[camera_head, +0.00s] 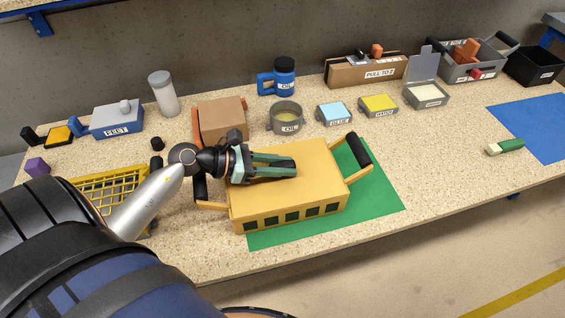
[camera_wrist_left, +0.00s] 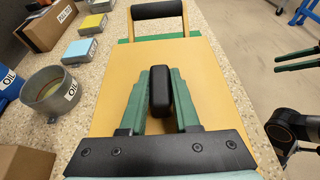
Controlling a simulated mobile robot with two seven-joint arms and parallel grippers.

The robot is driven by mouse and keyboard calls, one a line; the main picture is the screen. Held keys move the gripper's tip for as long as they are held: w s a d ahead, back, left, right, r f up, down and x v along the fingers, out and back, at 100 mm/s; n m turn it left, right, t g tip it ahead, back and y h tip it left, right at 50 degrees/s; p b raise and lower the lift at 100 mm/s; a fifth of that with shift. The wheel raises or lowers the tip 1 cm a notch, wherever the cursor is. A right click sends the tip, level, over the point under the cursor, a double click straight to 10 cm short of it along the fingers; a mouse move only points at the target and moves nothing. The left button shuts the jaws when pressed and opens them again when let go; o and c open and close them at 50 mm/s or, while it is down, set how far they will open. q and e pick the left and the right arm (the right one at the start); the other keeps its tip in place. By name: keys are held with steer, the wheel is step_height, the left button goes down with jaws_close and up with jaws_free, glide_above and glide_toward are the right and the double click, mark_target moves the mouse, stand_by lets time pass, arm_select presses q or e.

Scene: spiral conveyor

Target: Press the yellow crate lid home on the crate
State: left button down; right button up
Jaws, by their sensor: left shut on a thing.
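The yellow crate (camera_head: 290,217) stands on a green mat (camera_head: 378,199), with dark slots along its front and a black-gripped handle at each end. The flat yellow crate lid (camera_head: 320,180) lies over its top. I cannot tell whether a gap is left under the lid. My left gripper (camera_head: 294,165) is over the lid, shut on its upright black knob (camera_wrist_left: 160,90), which shows between the green fingers in the left wrist view. The fingers hide part of the lid. Green and black parts of my right gripper (camera_wrist_left: 298,59) show at the right edge of that view; its opening is unclear.
A yellow basket (camera_head: 112,190) stands left of the crate, partly behind my left arm. A cardboard box (camera_head: 222,120), a grey oil pot (camera_head: 285,117) and small labelled boxes stand behind the crate. The table is clear right of the mat, up to a green-handled brush (camera_head: 508,146).

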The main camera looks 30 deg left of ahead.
arm_select(q)
steer(key=c, duration=0.6)
jaws_free()
steer(key=shift+f, duration=0.1)
steer(key=shift+o, duration=0.2)
steer(key=shift+s, duration=0.1)
steer(key=v, duration=1.2)
steer(key=shift+s+a+b, duration=0.15)
steer(key=shift+b, duration=0.15)
